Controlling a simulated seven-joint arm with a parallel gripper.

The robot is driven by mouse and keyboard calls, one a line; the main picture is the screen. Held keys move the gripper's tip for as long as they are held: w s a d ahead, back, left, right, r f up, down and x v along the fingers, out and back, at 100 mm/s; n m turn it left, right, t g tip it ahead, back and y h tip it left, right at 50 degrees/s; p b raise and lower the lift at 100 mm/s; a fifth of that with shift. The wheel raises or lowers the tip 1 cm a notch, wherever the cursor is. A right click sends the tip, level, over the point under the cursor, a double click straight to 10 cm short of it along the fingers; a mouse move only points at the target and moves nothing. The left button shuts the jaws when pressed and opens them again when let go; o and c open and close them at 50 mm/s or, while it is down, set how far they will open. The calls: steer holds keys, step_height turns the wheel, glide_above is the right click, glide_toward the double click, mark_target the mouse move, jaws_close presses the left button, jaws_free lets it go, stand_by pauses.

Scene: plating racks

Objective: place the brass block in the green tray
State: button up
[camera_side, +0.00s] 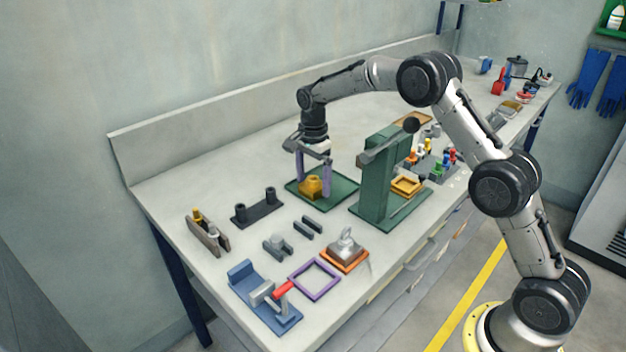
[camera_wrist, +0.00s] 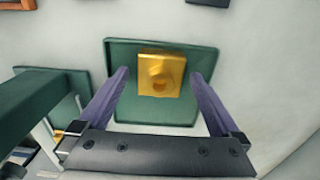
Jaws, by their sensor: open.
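The brass block (camera_side: 312,187) rests in the green tray (camera_side: 338,195), a shallow square tray on the bench. The wrist view shows the block (camera_wrist: 159,75) as a square base with a round raised part, in the upper middle of the tray (camera_wrist: 203,60). My gripper (camera_side: 313,191) is above the tray with its two purple fingers down, one on either side of the block. In the wrist view my gripper (camera_wrist: 160,74) is open, with clear gaps between the fingers and the block.
A tall green press-like stand (camera_side: 376,180) is close on the right of the tray. A dark holder with two posts (camera_side: 257,207) is to the left. A blue vise (camera_side: 264,298), a purple frame (camera_side: 314,279) and an orange-based fixture (camera_side: 345,256) stand in front. Bare bench lies behind the tray.

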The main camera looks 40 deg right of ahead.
step_height(320, 180, up, 12)
steer(key=shift+r, duration=0.15)
stand_by(0.3)
